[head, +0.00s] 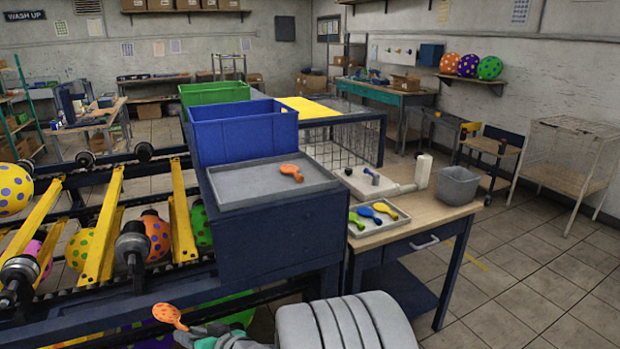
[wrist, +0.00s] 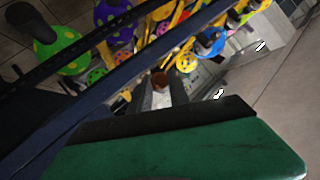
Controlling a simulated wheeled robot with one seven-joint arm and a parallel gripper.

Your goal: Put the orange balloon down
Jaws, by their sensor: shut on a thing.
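My gripper (head: 192,334) is at the bottom of the head view, in front of the rack and partly cut off by the frame. It is shut on a flat, uninflated orange balloon (head: 170,315) with small spots, which sticks up to the left. In the wrist view, a small brown-orange piece (wrist: 160,80) shows by the gripper tips, probably part of this balloon. A second orange balloon (head: 291,172) lies on the grey tray (head: 240,188) on the dark blue stand, well apart from my gripper.
A smaller tray (head: 358,230) on the wooden table (head: 436,212) holds green, blue and yellow balloons. A blue bin (head: 245,140) stands behind the grey tray. A grey bucket (head: 458,187) is at right. The yellow-barred rack (head: 100,225) holds spotted inflated balloons.

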